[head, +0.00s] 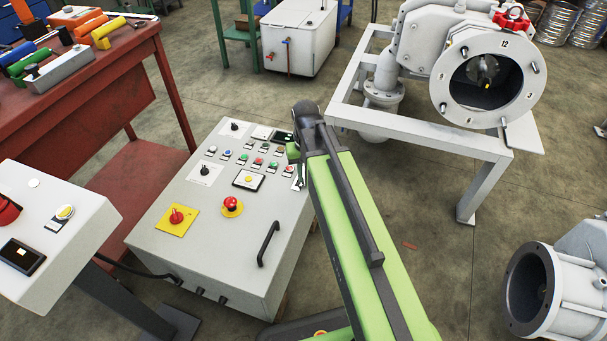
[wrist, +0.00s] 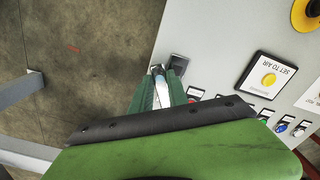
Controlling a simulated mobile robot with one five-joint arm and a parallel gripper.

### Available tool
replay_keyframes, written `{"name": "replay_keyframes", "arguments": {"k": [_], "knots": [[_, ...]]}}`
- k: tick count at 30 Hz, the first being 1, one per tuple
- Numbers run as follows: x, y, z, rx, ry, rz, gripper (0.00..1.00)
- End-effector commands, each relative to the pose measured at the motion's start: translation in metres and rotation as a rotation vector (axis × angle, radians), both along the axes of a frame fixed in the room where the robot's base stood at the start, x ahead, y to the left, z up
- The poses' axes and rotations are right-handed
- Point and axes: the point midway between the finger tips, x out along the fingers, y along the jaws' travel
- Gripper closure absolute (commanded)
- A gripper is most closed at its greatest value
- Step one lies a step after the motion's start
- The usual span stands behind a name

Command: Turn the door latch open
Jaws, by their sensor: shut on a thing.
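A grey control cabinet (head: 190,235) stands left of my arm in the head view, and its panel (wrist: 215,45) fills the right of the wrist view. In the wrist view a small silver latch handle (wrist: 158,72) sticks out past the panel's edge, beside a dark latch plate (wrist: 181,62). My gripper (wrist: 160,88) has its green fingers on both sides of the silver handle, shut on it. My dark body part hides the finger bases. In the head view my arm hides most of the gripper and latch.
The panel carries several buttons, a red emergency stop (head: 231,204), a red rotary switch (head: 177,215) and a black bar handle (head: 268,243). A white-framed pump (head: 480,75) stands at right. A red workbench (head: 115,75) stands at left. Bare floor lies right of the cabinet.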

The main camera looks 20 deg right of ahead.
Motion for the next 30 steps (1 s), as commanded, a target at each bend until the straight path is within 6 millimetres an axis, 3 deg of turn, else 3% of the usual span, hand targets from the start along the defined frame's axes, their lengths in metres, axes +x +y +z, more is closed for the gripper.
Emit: {"name": "replay_keyframes", "arguments": {"k": [30], "knots": [[0.017, -0.037, 0.000, 0.008, 0.002, 0.902, 1.00]]}}
